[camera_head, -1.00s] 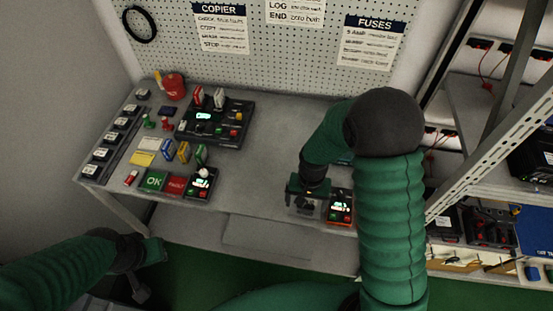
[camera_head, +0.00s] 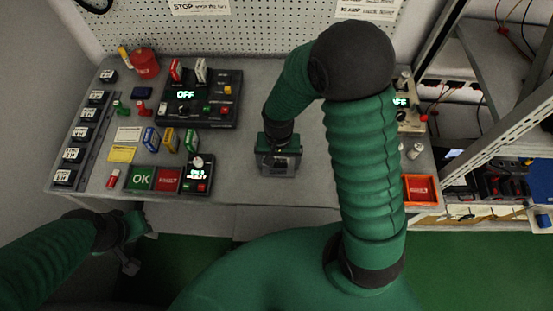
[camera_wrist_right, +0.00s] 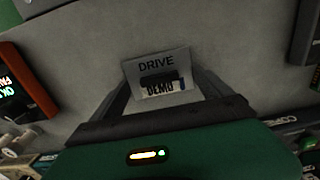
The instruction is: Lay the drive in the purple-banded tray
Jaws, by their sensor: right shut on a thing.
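The drive (camera_wrist_right: 160,84) is a pale, flat piece marked DRIVE and DEMO, between my right fingers in the right wrist view. My right gripper (camera_head: 278,170) is shut on it, over the bare middle of the bench in the head view. The gripper mostly hides the drive there. My left gripper (camera_head: 130,264) hangs at the lower left, off the bench's front edge; its jaws are too small and dark to read. I cannot make out a purple band on any tray in these frames.
The bench (camera_head: 235,190) is bare around the right gripper. At left are a black console (camera_head: 205,105) reading OFF, a green OK panel (camera_head: 140,178), a red FAULT panel (camera_head: 169,179) and a small tester (camera_head: 197,180).

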